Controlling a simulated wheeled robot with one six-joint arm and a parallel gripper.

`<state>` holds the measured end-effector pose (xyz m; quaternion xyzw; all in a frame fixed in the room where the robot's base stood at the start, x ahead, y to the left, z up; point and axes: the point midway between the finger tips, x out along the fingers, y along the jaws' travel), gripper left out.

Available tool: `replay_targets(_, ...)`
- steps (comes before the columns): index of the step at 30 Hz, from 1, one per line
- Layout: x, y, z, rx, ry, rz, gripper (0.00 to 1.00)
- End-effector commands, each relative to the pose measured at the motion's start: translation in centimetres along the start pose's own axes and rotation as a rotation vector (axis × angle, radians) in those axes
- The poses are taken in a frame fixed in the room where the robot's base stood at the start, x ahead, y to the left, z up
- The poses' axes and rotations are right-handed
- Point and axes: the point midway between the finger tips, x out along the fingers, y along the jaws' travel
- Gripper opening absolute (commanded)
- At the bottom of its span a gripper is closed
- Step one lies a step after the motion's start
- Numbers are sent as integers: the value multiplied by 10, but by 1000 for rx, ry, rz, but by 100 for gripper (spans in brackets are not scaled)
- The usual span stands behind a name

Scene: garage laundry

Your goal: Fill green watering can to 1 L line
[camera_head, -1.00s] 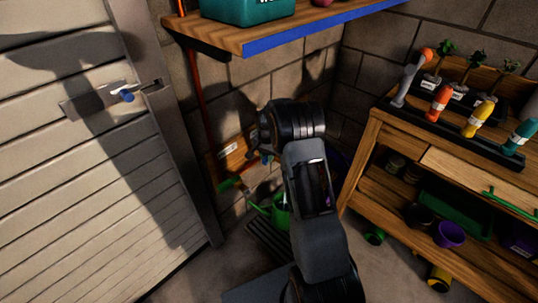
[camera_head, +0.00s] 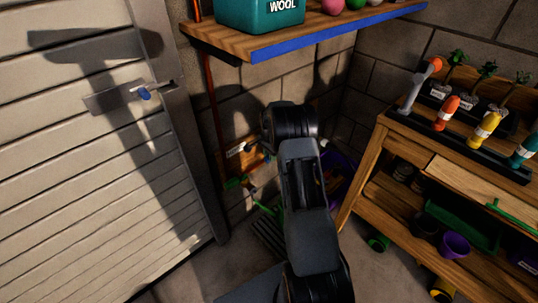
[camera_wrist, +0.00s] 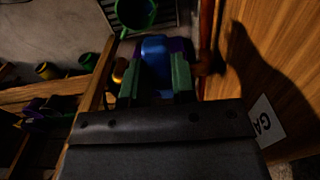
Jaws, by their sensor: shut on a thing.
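My gripper (camera_wrist: 155,78) is shut on a blue handle (camera_wrist: 155,50), which looks like a tap lever beside the copper pipe (camera_wrist: 206,40). In the head view my arm hides most of the gripper. The green watering can (camera_wrist: 136,14) stands beyond the gripper at the top of the wrist view, cut by the frame edge, its opening dark. In the head view my arm covers most of the can; a green piece (camera_head: 232,183), seemingly its spout end, shows left of the arm. The water level and the 1 L line cannot be seen.
A wooden board with a label (camera_wrist: 264,122) is close on the right in the wrist view. A wooden shelf (camera_head: 300,36) juts out above my arm. A wooden bench (camera_head: 395,140) with pots and tools stands right. A garage door (camera_head: 90,210) is left.

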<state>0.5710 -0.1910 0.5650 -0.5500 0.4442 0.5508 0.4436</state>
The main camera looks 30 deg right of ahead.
Motion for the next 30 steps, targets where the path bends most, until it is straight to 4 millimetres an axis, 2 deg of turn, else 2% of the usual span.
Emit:
replay_targets(4, -2, -3, 1, 2, 2, -9, 0)
replay_targets(5, -2, -3, 1, 2, 2, -9, 28)
replay_targets(12, -1, -2, 0, 1, 1, -5, 51)
replay_targets(22, -7, -1, 0, 1, 1, -4, 51)
replay_targets(26, -26, -1, 0, 1, 2, -5, 51)
replay_targets(30, -56, -1, 0, 1, 3, -6, 51)
